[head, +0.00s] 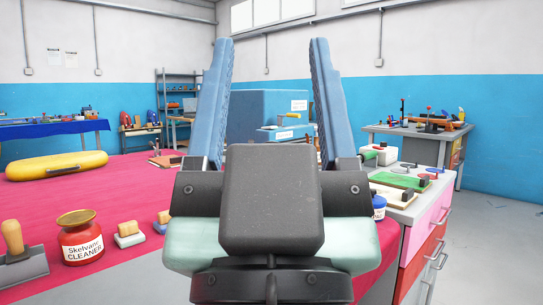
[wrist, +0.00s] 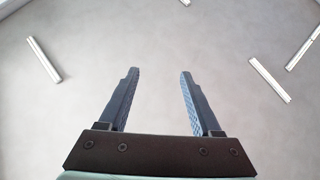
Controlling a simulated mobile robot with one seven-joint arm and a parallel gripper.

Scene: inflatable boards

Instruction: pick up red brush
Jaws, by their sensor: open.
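My gripper (head: 271,45) stands upright in the middle of the head view, its two blue fingers wide apart with nothing between them. In the wrist view my gripper (wrist: 160,74) is also open and empty. I cannot make out a red brush for certain. Small red items (head: 407,167) lie on the cabinet top at the right, too small to identify. My gripper is left of them in the picture and hides part of the table behind it.
The red-covered table (head: 130,208) holds a yellow inflatable (head: 57,165), a cleaner jar (head: 80,240), a scraper (head: 20,262) and wooden-handled tools (head: 129,234). A drawer cabinet (head: 432,217) stands at right, with free floor (head: 494,240) beyond. The wrist view shows only a grey surface with white strips.

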